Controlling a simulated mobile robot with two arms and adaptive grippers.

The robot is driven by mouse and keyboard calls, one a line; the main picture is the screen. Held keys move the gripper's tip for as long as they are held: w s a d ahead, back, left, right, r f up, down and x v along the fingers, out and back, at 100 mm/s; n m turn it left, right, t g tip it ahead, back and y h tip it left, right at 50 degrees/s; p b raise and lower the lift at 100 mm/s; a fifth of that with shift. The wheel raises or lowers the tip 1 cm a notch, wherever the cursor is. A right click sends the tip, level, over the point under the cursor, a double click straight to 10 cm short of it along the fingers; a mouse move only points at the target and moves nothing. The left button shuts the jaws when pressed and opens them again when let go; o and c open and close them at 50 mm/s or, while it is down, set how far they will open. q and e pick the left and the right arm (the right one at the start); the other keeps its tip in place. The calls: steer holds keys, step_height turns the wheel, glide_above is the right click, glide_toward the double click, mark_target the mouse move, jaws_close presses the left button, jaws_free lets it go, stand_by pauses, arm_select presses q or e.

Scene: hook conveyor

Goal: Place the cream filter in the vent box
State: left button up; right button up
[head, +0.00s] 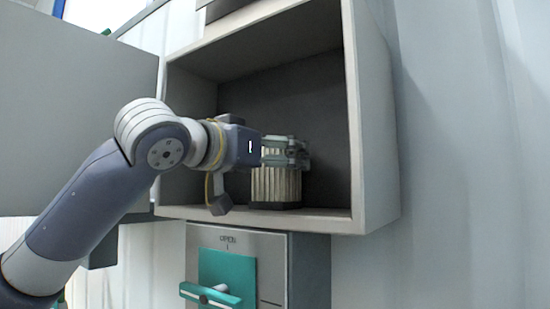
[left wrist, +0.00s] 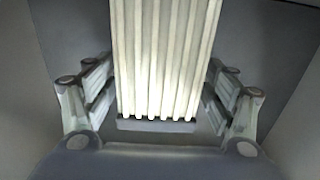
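The cream filter (head: 275,187) is a pleated upright block with a dark base. It is inside the open vent box (head: 375,120), at the box floor near the front edge. My left gripper (head: 286,152) reaches into the box from the left at the filter's upper part. In the left wrist view the cream filter (left wrist: 165,60) sits between the two fingers, whose pads lie against its sides. The finger ends are partly hidden behind it. My right gripper is in neither view.
The box door (head: 75,110) is swung open to the left. Below the box is a panel marked OPEN with a teal handle (head: 212,292). The box's right wall is close to the filter, with some free floor between. A pale corrugated wall (head: 460,150) stands at right.

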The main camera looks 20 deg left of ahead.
arm_select(q)
steer(key=shift+r, duration=0.1)
steer(key=shift+s+r, duration=0.1)
steer(key=b+v, duration=0.5)
steer(key=v, duration=0.7)
steer(key=shift+b, duration=0.35)
